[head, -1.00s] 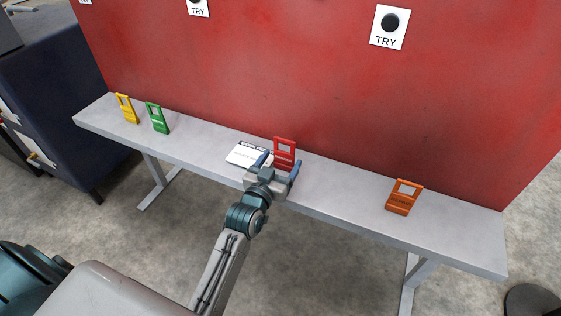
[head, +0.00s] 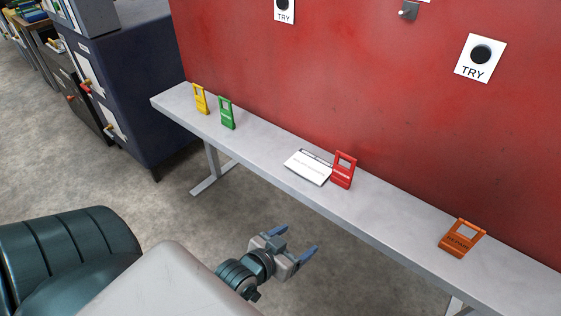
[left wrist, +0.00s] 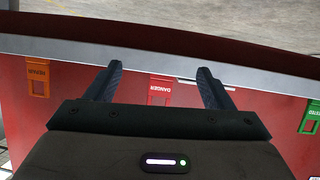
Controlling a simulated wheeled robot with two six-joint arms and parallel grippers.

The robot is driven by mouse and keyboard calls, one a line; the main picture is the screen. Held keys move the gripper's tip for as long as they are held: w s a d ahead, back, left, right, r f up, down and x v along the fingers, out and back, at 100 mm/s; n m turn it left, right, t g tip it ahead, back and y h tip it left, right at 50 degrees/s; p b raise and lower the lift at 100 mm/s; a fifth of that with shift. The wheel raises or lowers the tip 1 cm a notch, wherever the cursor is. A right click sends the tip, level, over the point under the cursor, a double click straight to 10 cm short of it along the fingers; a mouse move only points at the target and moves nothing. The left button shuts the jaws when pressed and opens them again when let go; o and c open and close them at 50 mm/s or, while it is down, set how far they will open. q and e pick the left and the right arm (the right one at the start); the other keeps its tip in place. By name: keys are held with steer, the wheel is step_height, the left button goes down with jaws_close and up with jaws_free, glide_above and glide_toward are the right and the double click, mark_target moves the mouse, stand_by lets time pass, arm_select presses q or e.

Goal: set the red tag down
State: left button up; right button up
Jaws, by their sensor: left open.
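The red tag (head: 344,169) stands upright on the grey bench (head: 385,205), at the right end of a white card (head: 308,167). Nothing holds it. My left gripper (head: 298,240) is open and empty, in front of the bench's near edge and clear of the tag. In the left wrist view the red tag (left wrist: 160,91) appears upside down, framed between the two open fingers (left wrist: 160,70), beyond them. My right gripper is not in view.
A yellow tag (head: 201,99) and a green tag (head: 227,113) stand at the bench's far left; an orange tag (head: 461,238) stands to the right. A red wall (head: 380,90) rises behind the bench. A dark cabinet (head: 140,90) stands at the left.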

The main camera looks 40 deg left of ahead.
arm_select(q)
steer(key=s+f+g, duration=0.3)
steer(key=s+g, duration=0.1)
steer(key=s, duration=0.5)
steer(key=shift+f, duration=0.35)
